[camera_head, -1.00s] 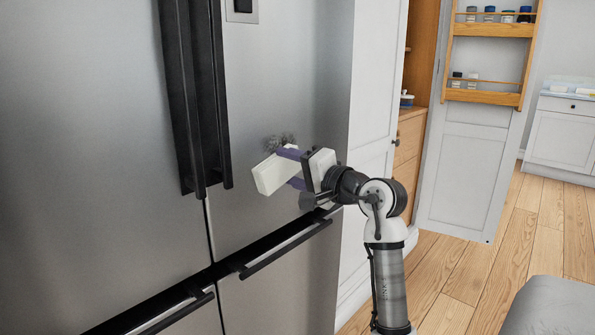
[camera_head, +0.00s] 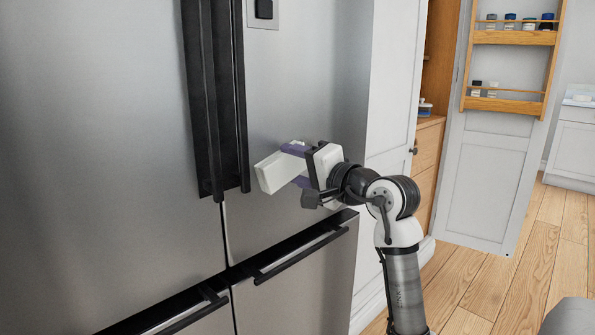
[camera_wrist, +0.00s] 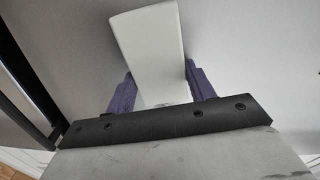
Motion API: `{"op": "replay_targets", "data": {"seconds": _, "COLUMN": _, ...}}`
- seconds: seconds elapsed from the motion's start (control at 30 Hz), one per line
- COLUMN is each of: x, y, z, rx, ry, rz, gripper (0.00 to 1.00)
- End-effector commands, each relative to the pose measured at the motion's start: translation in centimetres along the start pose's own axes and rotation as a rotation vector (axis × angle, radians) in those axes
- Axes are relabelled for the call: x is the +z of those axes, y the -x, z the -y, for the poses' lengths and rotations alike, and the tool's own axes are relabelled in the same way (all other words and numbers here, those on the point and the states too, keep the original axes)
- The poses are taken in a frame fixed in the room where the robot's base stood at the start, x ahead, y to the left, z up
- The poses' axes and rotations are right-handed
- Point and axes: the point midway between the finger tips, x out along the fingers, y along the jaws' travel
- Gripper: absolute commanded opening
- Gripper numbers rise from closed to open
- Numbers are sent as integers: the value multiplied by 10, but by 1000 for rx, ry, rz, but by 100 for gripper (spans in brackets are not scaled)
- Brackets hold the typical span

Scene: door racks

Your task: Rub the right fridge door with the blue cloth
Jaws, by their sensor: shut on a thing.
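The right fridge door (camera_head: 305,85) is brushed steel, closed, with a long black vertical handle (camera_head: 241,100) at its left edge. My gripper (camera_head: 292,167) is at the lower part of this door, its purple fingers shut on a white, block-like thing (camera_head: 273,173). That thing's far end is at or very near the door; contact is not clear. In the wrist view the white block (camera_wrist: 152,45) stands out between the fingers towards the grey door surface (camera_wrist: 60,35). I see no blue cloth in the frames.
Black horizontal drawer handles (camera_head: 300,253) jut out below my gripper. The left fridge door (camera_head: 90,120) is closed. A white cabinet door with a wooden spice rack (camera_head: 506,105) stands open at the right. Wooden floor (camera_head: 500,290) is clear there.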

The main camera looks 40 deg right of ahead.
Motion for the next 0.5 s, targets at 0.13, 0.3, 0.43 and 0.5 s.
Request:
{"op": "replay_targets", "data": {"seconds": 0.13, "x": -2, "y": -2, "z": 5, "rx": -1, "ry": -1, "rz": 2, "gripper": 36}}
{"op": "replay_targets", "data": {"seconds": 0.3, "x": -14, "y": -1, "z": 1, "rx": 0, "ry": -2, "rz": 1, "gripper": 36}}
{"op": "replay_targets", "data": {"seconds": 0.43, "x": -25, "y": -1, "z": -3, "rx": 1, "ry": -2, "rz": 0, "gripper": 36}}
{"op": "replay_targets", "data": {"seconds": 0.5, "x": -30, "y": 0, "z": -4, "rx": 1, "ry": -1, "rz": 1, "gripper": 36}}
